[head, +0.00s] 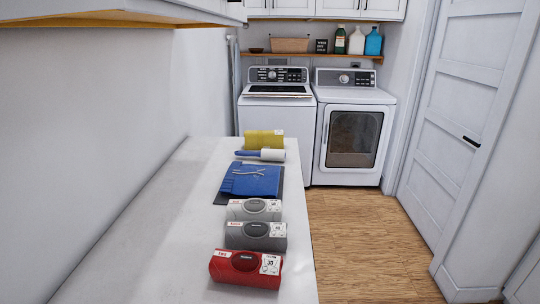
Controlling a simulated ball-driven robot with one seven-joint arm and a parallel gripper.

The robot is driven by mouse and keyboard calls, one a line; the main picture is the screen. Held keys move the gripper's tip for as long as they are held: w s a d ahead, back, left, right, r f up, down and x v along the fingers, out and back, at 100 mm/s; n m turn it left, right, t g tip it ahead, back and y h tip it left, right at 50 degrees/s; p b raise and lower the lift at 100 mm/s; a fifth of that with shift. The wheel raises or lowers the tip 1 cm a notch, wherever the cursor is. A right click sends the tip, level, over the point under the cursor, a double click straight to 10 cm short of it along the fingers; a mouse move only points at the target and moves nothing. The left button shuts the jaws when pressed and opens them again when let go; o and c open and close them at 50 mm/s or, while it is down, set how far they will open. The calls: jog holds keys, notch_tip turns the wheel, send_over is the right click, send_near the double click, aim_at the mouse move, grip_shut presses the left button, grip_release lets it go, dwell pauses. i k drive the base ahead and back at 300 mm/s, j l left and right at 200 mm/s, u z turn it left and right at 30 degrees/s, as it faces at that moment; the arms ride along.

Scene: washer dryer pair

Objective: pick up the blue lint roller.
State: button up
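The blue lint roller (249,153) lies on its side on the white countertop (150,225), towards the counter's far end. Its blue handle points left and its white roll (272,155) points right. A yellow box-like item (264,139) stands just behind it, and a folded blue cloth (250,180) lies in front of it with a small gap between. My gripper is not in view.
White, grey and red speaker-like boxes (247,268) line the counter's right edge in front of the cloth. A washer (277,120) and dryer (352,130) stand beyond. Wooden floor (360,240) right of the counter is clear. An upper cabinet (120,12) overhangs top left.

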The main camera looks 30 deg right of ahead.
aim_at(272, 154)
jog(key=i+l, duration=0.1)
jog(key=l, duration=0.3)
jog(key=i+l, duration=0.1)
jog(key=l, duration=0.3)
jog(key=i+l, duration=0.1)
jog(key=l, duration=0.3)
jog(key=i+l, duration=0.1)
jog(key=l, duration=0.35)
jog(key=i+l, duration=0.1)
jog(key=l, duration=0.3)
